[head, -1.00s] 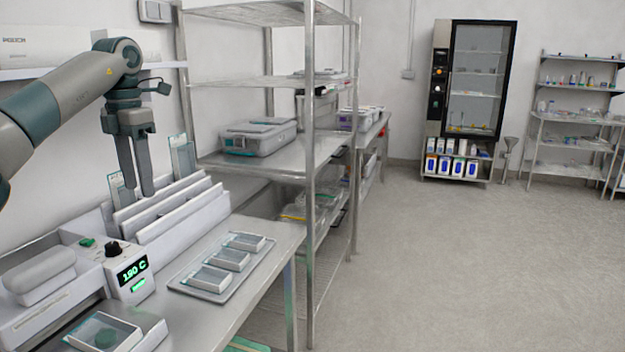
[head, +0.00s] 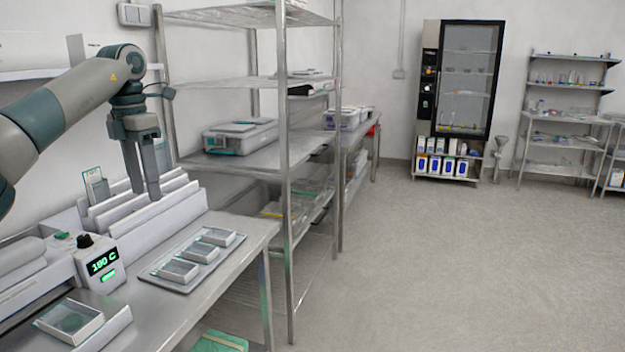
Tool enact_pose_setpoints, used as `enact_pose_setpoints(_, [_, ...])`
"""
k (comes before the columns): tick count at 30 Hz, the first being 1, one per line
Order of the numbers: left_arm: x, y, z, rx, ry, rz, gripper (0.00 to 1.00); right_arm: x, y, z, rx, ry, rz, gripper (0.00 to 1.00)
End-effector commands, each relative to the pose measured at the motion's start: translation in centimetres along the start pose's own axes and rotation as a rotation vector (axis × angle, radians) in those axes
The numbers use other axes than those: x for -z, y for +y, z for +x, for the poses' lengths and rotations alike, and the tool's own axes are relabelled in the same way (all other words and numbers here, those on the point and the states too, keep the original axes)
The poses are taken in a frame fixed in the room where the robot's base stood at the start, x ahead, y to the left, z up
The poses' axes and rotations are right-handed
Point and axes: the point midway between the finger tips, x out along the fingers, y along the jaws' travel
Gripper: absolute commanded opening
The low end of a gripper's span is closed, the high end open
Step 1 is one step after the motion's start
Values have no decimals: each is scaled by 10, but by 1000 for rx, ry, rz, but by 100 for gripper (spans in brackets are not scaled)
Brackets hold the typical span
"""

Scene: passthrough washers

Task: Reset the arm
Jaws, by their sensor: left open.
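My left arm comes in from the left in the head view. Its gripper (head: 146,190) points down above the white slotted rack (head: 150,212), with its two fingers apart and nothing between them. The fingertips overlap the rack's upper part in the picture; I cannot tell whether they touch it. A clear slide-like pouch (head: 96,186) stands in the rack, left of the fingers. My right gripper is not in view.
A tray (head: 160,273) with several small boxes lies on the metal bench right of the rack. A white device (head: 100,264) shows 190 C. A metal shelf unit (head: 288,180) stands close beyond the bench. The floor (head: 430,270) at right is clear.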

Motion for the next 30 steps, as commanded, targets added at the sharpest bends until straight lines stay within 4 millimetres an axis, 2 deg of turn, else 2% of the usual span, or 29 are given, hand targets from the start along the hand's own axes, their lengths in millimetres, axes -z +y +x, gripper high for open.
enact_pose_setpoints(8, [-24,-16,34,65,-39,31,48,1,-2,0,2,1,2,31])
enact_pose_setpoints(11, [-37,-26,52,104,-62,47,48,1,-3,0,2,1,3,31])
enact_pose_setpoints(17, [-71,-58,101,221,-127,76,48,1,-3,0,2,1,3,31])
enact_pose_setpoints(20, [-93,-84,138,318,-177,85,48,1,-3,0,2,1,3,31])
enact_pose_setpoints(24, [-127,-134,193,499,-268,74,48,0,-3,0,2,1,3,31])
enact_pose_setpoints(30, [-162,-202,256,772,-395,-15,48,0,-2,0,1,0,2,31])
